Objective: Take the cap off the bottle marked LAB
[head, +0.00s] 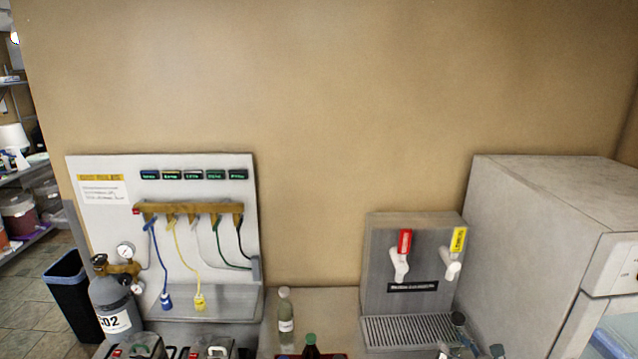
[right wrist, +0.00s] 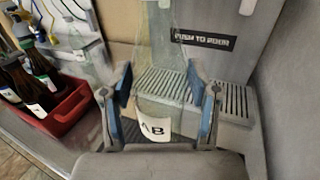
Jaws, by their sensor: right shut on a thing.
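My right gripper (right wrist: 163,98) is shut on a clear glass bottle (right wrist: 165,60). Its white label (right wrist: 154,128) shows the letters "AB", with the rest turned out of sight. The bottle stands between the two blue-padded fingers, and its top runs out of the right wrist view, so I cannot see its cap there. In the head view the right gripper (head: 477,335) shows only in part at the bottom edge, in front of the drip tray; the held bottle is hard to make out there. My left gripper is not in view.
A steel tap panel (head: 385,265) with a slotted drip tray (head: 420,331) is behind the gripper. A grey machine (head: 545,215) stands at right. A red crate (right wrist: 65,118) of dark bottles and another clear bottle (head: 285,312) are to the left. A gas cylinder (head: 110,302) stands far left.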

